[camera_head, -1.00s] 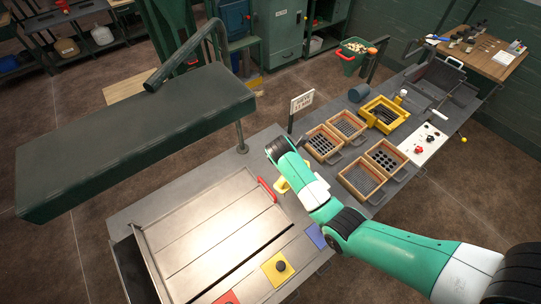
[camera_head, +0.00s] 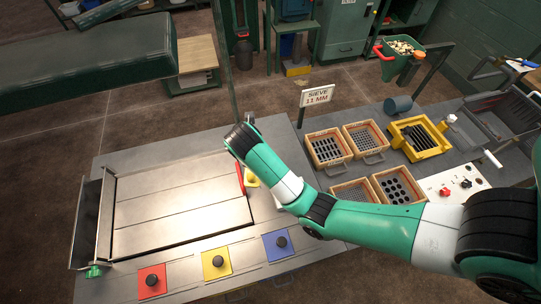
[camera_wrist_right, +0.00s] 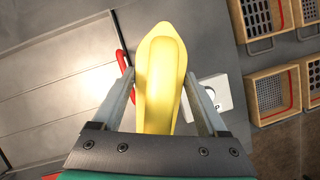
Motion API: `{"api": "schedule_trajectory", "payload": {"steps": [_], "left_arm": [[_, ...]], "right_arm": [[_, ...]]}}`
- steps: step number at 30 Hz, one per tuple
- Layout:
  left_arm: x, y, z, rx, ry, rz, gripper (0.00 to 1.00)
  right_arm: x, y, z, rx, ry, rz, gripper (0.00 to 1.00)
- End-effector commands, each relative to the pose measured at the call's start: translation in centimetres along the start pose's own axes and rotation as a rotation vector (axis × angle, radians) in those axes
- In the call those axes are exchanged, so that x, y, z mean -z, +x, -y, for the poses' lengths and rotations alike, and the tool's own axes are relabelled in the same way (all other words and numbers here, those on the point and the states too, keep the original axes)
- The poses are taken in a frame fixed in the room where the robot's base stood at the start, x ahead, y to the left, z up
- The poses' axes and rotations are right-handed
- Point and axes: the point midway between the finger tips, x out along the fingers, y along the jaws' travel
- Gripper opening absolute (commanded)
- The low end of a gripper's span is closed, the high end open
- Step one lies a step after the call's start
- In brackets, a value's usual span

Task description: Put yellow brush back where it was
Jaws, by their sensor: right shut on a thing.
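The yellow brush (camera_wrist_right: 160,70) fills the middle of the right wrist view, its long smooth body between the two fingers of my right gripper (camera_wrist_right: 157,78). The gripper is shut on it; I see no bristles. In the head view only a small yellow part (camera_head: 252,180) shows beside my right arm, just right of a red handle (camera_head: 240,178) at the metal tray's right edge. My right arm hides most of the gripper. The brush is over the grey bench; whether it touches the bench I cannot tell. My left gripper is not in view.
Wooden-framed sieves (camera_head: 327,148) stand right of my arm, with a yellow frame (camera_head: 420,138) beyond. A sieve sign (camera_head: 317,96) stands behind. Red, yellow and blue button plates (camera_head: 217,263) line the front. A white block (camera_wrist_right: 216,93) lies right of the brush.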

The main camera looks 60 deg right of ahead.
Motion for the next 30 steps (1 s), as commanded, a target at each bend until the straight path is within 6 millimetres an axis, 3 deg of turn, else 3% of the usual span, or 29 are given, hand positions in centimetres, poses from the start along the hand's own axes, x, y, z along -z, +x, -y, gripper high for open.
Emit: {"api": "schedule_trajectory", "payload": {"steps": [5,13,18,30], "left_arm": [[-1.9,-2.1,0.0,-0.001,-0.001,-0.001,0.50],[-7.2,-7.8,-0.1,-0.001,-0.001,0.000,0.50],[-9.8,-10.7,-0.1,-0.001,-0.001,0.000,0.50],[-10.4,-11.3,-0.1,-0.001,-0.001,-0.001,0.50]], "right_arm": [[-1.4,2.6,0.6,0.001,0.008,0.001,0.24],[-6.5,8.7,2.5,0.001,0.009,0.002,0.24],[-7.3,12.0,3.0,0.002,0.005,0.001,0.24],[-8.6,14.3,3.6,0.003,0.003,-0.001,0.24]]}}
